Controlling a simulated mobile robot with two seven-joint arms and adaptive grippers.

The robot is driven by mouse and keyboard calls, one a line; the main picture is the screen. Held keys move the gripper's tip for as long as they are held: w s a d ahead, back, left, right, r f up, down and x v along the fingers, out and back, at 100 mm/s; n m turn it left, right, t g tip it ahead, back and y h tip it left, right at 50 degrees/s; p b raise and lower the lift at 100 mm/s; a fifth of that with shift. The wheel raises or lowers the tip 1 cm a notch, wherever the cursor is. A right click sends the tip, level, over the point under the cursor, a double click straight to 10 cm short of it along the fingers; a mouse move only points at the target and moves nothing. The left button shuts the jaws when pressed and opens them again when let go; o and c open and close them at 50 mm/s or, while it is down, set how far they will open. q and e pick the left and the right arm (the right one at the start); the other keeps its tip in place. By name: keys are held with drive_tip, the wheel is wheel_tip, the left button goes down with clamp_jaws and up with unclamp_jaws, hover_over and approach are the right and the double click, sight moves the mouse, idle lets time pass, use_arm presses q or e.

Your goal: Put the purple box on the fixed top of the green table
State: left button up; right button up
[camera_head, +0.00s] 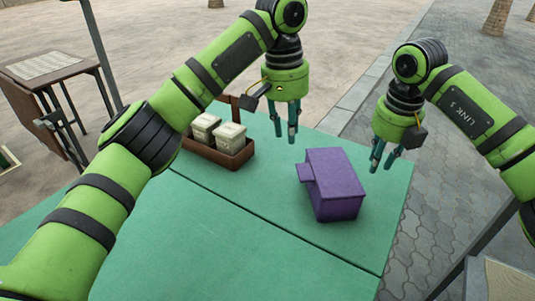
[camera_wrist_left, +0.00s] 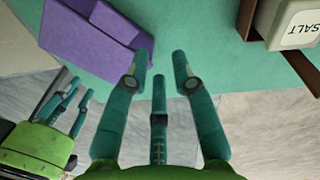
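The purple box (camera_head: 332,187) sits on the green table (camera_head: 262,252), on the part beyond the dark seam crossing the top. A small ledge juts from its left side. It also shows at the upper left of the left wrist view (camera_wrist_left: 95,36). My left gripper (camera_head: 286,134) hangs above the table's far edge, behind and left of the box. Its fingers are spread and empty in the left wrist view (camera_wrist_left: 158,66). My right gripper (camera_head: 382,165) is to the right of the box, apart from it, with its fingers spread and empty.
A brown wooden caddy (camera_head: 226,158) with white containers, one marked SALT (camera_wrist_left: 304,28), stands left of the box. A brown folding table (camera_head: 62,72) is at the far left. The near part of the green table is clear where visible; my left arm hides some.

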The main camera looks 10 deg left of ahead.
use_arm(q)
wheel_tip(320, 180, up, 6)
drive_tip(key=shift+s+a+r, duration=0.15)
drive_tip(key=shift+a, duration=0.1)
use_arm(e)
wheel_tip(320, 180, up, 12)
drive_tip(key=s, duration=0.1)
drive_tip(key=shift+s+d, duration=0.2)
